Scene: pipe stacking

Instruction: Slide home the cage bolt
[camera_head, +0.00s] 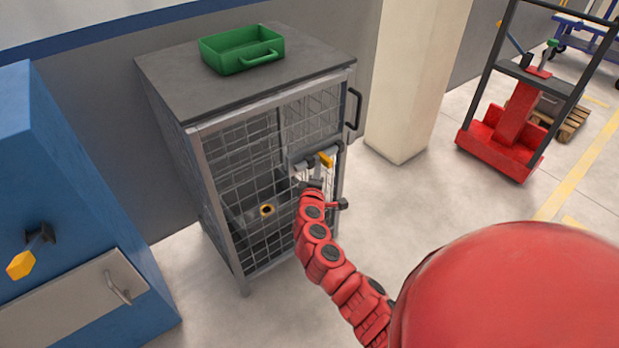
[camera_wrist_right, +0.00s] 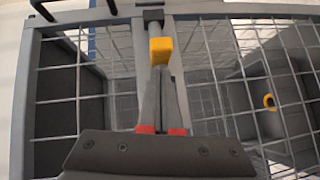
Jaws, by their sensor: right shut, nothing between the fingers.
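A wire-mesh cage (camera_head: 232,150) with a grey frame and a dark top stands against the wall in the head view. Its bolt has a yellow knob (camera_head: 326,160) at the upper right of the front, near the door edge. In the right wrist view the yellow knob (camera_wrist_right: 161,50) is just beyond the fingertips, below a grey bar. My right gripper (camera_head: 312,183) is shut and empty, just below the knob; its fingers also show in the right wrist view (camera_wrist_right: 162,80). I cannot tell whether they touch the knob. My left gripper is not in view.
A green tray (camera_head: 242,48) sits on the cage top. A black handle (camera_head: 354,108) is on the cage's right side. A blue cabinet (camera_head: 75,190) stands at left, a pale pillar (camera_head: 415,80) at right. A red cart (camera_head: 515,125) stands farther back.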

